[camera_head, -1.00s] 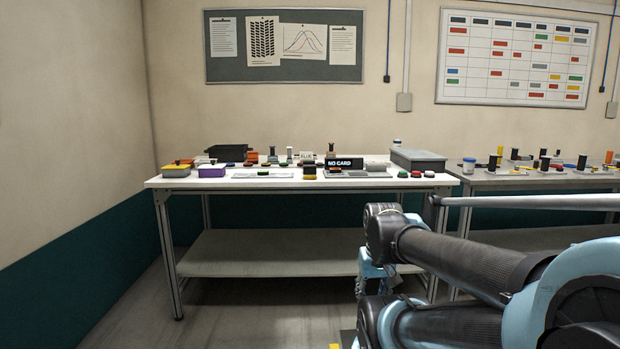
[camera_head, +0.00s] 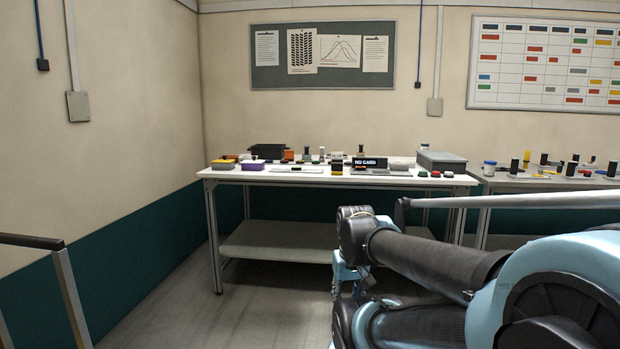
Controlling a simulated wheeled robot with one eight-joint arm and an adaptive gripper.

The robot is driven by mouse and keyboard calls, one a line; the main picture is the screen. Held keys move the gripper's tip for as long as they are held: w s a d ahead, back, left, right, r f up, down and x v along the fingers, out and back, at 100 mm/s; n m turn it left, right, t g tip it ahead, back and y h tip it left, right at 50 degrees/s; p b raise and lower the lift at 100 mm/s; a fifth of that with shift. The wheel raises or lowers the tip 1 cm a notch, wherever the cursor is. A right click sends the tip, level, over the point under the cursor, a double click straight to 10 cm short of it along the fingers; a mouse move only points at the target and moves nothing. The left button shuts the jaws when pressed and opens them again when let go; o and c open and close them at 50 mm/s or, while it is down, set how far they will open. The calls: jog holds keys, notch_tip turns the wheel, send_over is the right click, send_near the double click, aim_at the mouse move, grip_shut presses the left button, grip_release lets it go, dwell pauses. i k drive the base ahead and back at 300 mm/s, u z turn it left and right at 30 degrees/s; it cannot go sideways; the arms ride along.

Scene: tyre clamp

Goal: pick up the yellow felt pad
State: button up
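I cannot make out a yellow felt pad for certain from this distance. A small yellow-topped box (camera_head: 223,163) stands at the left end of the white table (camera_head: 300,179). A black item with yellow (camera_head: 336,167) stands near the table's middle, too small to tell more. My arm reaches in from the right. What seems to be my gripper (camera_head: 344,275), light blue, hangs below the arm's dark end, in front of the table and lower than its top. Its fingers are partly hidden and too small to read. Nothing is seen held in it.
A second bench (camera_head: 540,183) stands to the right. A rail (camera_head: 70,290) is at far left. Floor before the table is clear.

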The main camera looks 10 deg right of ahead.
aim_at(336, 168)
jog(key=u, duration=0.35)
jog(key=k, duration=0.75)
jog(key=u, duration=0.4)
jog(key=i, duration=1.05)
jog(key=z, duration=0.45)
jog(key=i, duration=1.1)
jog(key=z, duration=1.15)
jog(key=i, duration=0.95)
jog(key=z, duration=0.65)
